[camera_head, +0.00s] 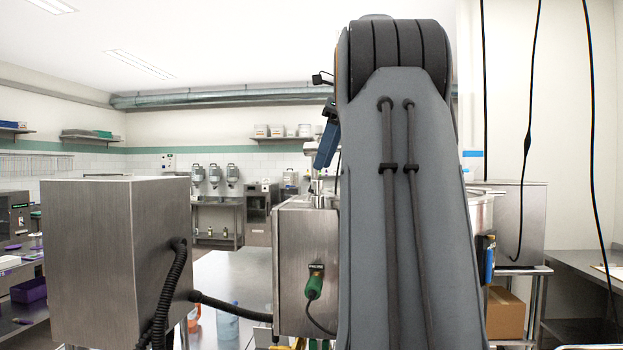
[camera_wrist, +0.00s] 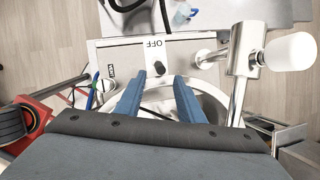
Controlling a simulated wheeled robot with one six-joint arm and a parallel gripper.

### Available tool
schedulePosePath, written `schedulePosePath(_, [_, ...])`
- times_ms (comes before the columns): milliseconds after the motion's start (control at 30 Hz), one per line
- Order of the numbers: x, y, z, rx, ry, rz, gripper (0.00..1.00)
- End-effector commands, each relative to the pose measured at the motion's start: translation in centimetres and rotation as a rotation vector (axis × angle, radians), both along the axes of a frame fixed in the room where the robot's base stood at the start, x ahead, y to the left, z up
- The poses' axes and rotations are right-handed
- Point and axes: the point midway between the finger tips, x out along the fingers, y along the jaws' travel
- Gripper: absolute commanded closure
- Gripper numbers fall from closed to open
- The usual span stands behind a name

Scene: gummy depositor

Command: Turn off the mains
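In the wrist view, a small dark knob (camera_wrist: 159,67) shows on the steel machine, below an upside-down OFF label (camera_wrist: 154,44). A smaller dark label (camera_wrist: 110,72) sits left of it; its lettering is hard to read. My gripper (camera_wrist: 161,77) has its two blue fingers spread, with the knob showing in the gap between their tips. I cannot tell whether either finger touches it. In the head view, a blue part of my gripper (camera_head: 327,146) points down above the steel machine (camera_head: 305,245); my arm hides much of the machine. The knob does not show there.
A steel pipe fitting with a white-capped handle (camera_wrist: 291,52) stands right of the fingers. A red and black object (camera_wrist: 27,122) is at the left. In the head view, a large steel box (camera_head: 115,265) stands left, with black cables and a green plug (camera_head: 315,282) nearby.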

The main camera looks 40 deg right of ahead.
Motion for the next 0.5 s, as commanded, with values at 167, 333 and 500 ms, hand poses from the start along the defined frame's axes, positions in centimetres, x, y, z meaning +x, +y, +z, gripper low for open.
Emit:
schedulePosePath(167, [1.1,0.3,-2.6,0.003,0.003,0.001,0.65])
schedulePosePath(333, [1.9,0.5,-4.5,0.001,0.002,0.001,0.65])
schedulePosePath(500, [2.2,0.4,-5.4,0.000,0.000,-0.001,0.65])
